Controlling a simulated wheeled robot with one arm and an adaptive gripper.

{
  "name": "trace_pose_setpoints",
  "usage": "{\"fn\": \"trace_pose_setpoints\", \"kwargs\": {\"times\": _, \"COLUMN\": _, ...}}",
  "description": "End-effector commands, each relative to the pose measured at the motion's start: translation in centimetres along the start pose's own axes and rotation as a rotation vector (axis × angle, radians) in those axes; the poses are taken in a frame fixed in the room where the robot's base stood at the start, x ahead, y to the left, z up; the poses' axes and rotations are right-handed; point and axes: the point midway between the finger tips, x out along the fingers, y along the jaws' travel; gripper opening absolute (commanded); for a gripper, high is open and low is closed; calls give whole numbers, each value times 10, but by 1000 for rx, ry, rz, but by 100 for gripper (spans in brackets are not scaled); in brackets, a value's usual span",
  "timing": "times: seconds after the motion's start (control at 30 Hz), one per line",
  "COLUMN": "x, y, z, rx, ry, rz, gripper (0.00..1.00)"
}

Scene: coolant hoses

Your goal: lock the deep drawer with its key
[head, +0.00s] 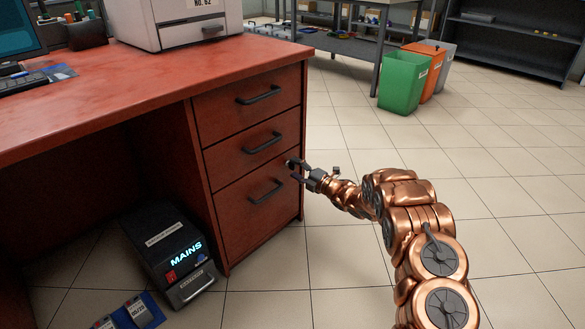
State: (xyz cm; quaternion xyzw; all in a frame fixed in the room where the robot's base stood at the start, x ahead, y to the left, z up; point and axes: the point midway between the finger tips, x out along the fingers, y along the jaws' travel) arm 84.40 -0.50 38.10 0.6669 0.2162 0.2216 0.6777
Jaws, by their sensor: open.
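The desk pedestal has three drawers with dark bar handles. The deep drawer (245,215) is the bottom one, and it looks shut. My gripper (293,169) is open at the upper right of the deep drawer's front, to the right of its handle (266,191). The fingers point left towards the drawer fronts, and I cannot tell whether they touch anything. A key and a lock cannot be made out; the area at the fingertips is small and partly covered by the gripper.
A dark box labelled MAINS (170,255) stands on the floor left of the pedestal, with a blue item (140,312) in front. A printer (190,20) stands on the red desktop (130,75). Green (402,85) and orange bins stand farther back. The floor at right is clear.

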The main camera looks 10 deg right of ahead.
Motion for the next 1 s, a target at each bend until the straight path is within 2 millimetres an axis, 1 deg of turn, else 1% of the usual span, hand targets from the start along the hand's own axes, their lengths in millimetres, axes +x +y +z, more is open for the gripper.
{"fn": "trace_pose_setpoints", "kwargs": {"times": 0.03, "x": -8, "y": 0, "z": 1, "rx": 1, "ry": -4, "rz": -3, "gripper": 60}}
{"fn": "trace_pose_setpoints", "kwargs": {"times": 0.3, "x": -54, "y": -2, "z": 1, "rx": 4, "ry": -3, "rz": -7, "gripper": 60}}
{"fn": "trace_pose_setpoints", "kwargs": {"times": 0.5, "x": -82, "y": 0, "z": 0, "rx": 1, "ry": -1, "rz": -2, "gripper": 60}}
{"fn": "trace_pose_setpoints", "kwargs": {"times": 0.7, "x": -95, "y": -2, "z": 0, "rx": 2, "ry": -1, "rz": -4, "gripper": 60}}
{"fn": "trace_pose_setpoints", "kwargs": {"times": 1.0, "x": -96, "y": -2, "z": -1, "rx": 2, "ry": 0, "rz": -3, "gripper": 60}}
